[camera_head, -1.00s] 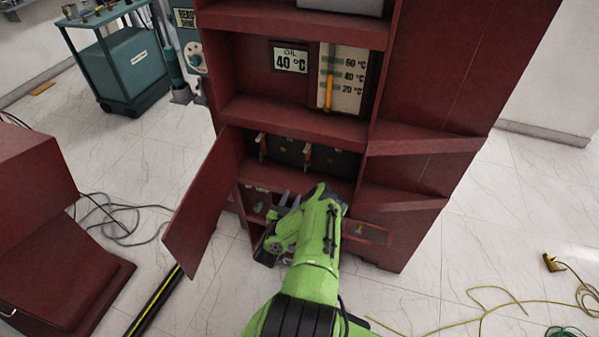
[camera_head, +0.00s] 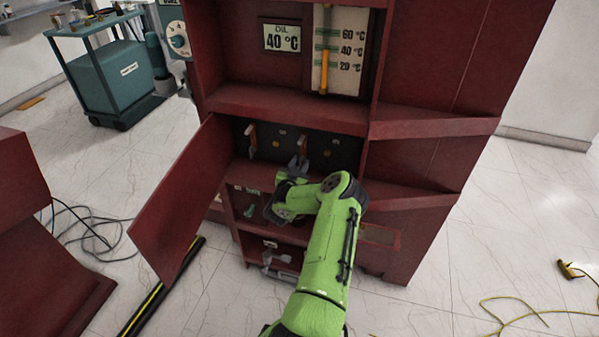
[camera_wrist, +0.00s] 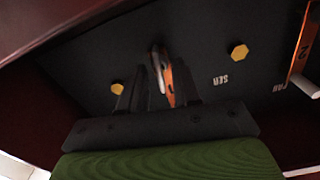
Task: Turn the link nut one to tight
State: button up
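In the wrist view, an orange link (camera_wrist: 170,85) with a pale rod-like nut handle (camera_wrist: 158,72) stands out from the dark panel, between my two dark fingers. My gripper (camera_wrist: 160,92) is open, its fingers apart on either side of the link. I cannot tell whether they touch it. In the head view my gripper (camera_head: 298,166) is just below the right-hand orange link (camera_head: 304,146), inside the middle bay of the red cabinet. A second orange link marked 2 (camera_wrist: 302,45) with a white rod is at the right of the wrist view. It is the left link (camera_head: 251,136) in the head view.
Yellow hex bolts (camera_wrist: 239,52) sit on the dark panel beside the link. An open red door (camera_head: 182,200) stands left of the bay. The shelf edge (camera_head: 290,110) lies above it. A lower compartment (camera_head: 270,258) holds small grey and green parts.

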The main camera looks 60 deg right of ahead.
jog(key=shift+r, duration=0.1)
jog(key=shift+c, duration=0.3)
grip_shut()
jog(key=shift+m+p, duration=0.3)
jog(key=shift+p, duration=0.05)
jog(key=m+p, duration=0.2)
jog(key=m, duration=0.1)
jog(key=shift+s+m, duration=0.1)
jog(key=shift+m, duration=0.2)
jog(key=m+p, duration=0.1)
jog(key=m, duration=0.2)
jog(key=shift+m+p, duration=0.3)
jog(key=shift+p, duration=0.1)
jog(key=m, duration=0.4)
jog(key=shift+s+f, duration=0.1)
jog(key=shift+f, duration=0.2)
jog(key=shift+f+m, duration=0.1)
jog(key=shift+m, duration=2)
